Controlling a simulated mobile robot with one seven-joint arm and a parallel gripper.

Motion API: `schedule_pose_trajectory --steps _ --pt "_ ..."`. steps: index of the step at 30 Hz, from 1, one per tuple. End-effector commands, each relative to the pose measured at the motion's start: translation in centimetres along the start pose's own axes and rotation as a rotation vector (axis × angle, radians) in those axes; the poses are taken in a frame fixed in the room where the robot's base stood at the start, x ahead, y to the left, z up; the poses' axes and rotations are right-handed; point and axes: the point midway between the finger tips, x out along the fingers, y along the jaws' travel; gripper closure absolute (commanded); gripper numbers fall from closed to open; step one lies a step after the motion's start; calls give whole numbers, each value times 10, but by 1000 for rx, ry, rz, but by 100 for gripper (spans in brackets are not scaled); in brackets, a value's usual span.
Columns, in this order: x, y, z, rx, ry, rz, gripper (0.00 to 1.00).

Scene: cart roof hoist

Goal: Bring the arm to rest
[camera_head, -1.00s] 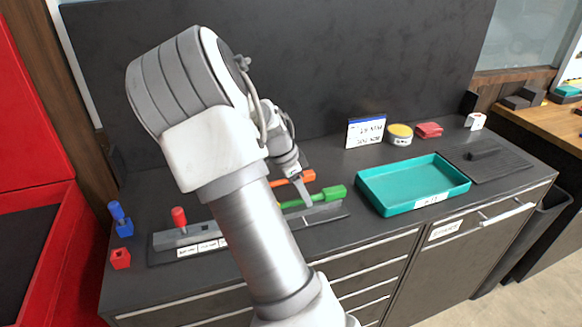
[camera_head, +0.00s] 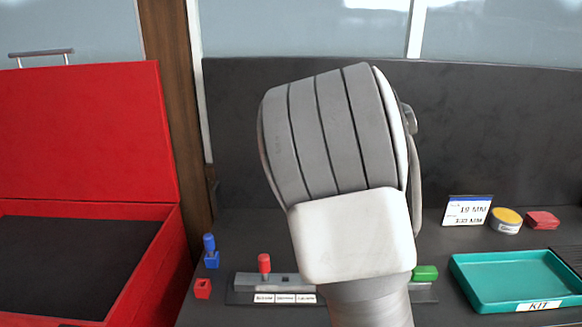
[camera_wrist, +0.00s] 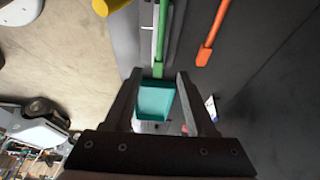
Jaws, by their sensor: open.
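My gripper (camera_wrist: 158,76) shows in the wrist view with its two dark fingers apart and nothing seen between them. The teal tray lies beyond the fingers. In the head view my arm's large grey and white link fills the middle and hides my gripper.
A green-handled tool (camera_wrist: 161,40) and an orange-handled tool (camera_wrist: 209,45) lie beyond my gripper. The teal tray (camera_head: 470,299), sign (camera_head: 467,211), yellow-topped tin (camera_head: 506,220) and red-handled piece (camera_head: 264,264) are on the dark bench. A red chest (camera_head: 85,130) stands open at left.

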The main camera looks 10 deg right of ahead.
Motion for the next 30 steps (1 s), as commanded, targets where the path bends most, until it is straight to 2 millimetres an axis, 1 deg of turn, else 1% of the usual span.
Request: schedule_pose_trajectory --steps 5,8,12,19,25,30 --pt "-1 8 3 -55 -44 -9 44" --pt "-3 20 9 -143 -105 -31 44" --pt "-12 42 22 -311 -197 -89 44" --pt "-33 81 43 -597 -292 -226 44" --pt "-54 117 60 -846 -311 -371 44" --pt "-69 150 73 -1056 -278 -497 44"
